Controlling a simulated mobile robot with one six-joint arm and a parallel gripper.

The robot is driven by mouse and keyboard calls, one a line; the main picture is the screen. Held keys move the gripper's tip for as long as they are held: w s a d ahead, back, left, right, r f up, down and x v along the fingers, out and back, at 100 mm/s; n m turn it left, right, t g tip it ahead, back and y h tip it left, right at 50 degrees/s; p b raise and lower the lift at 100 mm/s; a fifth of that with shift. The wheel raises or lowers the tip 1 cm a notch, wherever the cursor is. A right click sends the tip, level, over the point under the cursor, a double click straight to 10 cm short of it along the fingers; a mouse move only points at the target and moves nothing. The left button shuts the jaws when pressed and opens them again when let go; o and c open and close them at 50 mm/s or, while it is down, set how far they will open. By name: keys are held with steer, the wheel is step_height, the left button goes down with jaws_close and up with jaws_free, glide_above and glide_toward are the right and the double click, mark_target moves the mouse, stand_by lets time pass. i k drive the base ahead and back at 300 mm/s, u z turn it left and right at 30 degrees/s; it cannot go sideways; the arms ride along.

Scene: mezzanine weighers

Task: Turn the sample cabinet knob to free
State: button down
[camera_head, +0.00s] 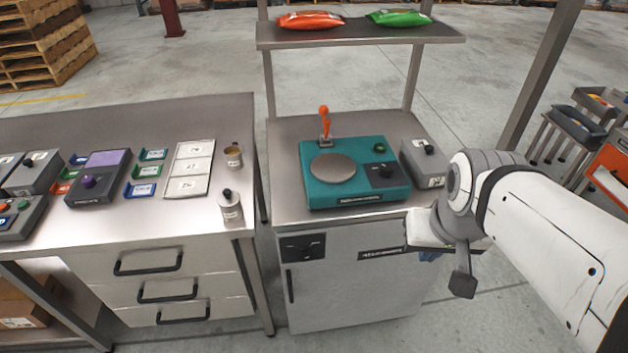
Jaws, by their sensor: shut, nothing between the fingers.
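The sample cabinet (350,295) is a light grey cupboard under the middle bench, with a vertical black handle at its left. Its knob (303,248) sits on a black plate at the upper left of the front. The pointer and the plate's markings are too small to read. A dark label strip (381,254) is at the upper right of the front. My gripper (462,284) is to the right of the cabinet's front, well apart from the knob. It is shut and empty, and my wrist hides the cabinet's upper right corner.
A teal weigher (355,200) with a round pan and an orange lever (325,122) stands on the bench above. A grey box (425,160) is beside it. The left bench has drawers with protruding handles (148,263) and a bottle (230,206) near its edge. Floor in front looks clear.

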mark_target(304, 256)
steer(key=i, duration=0.65)
steer(key=z, duration=0.4)
steer(key=k, duration=2.2)
steer(key=u, duration=1.35)
steer(key=i, duration=1)
steer(key=z, duration=0.05)
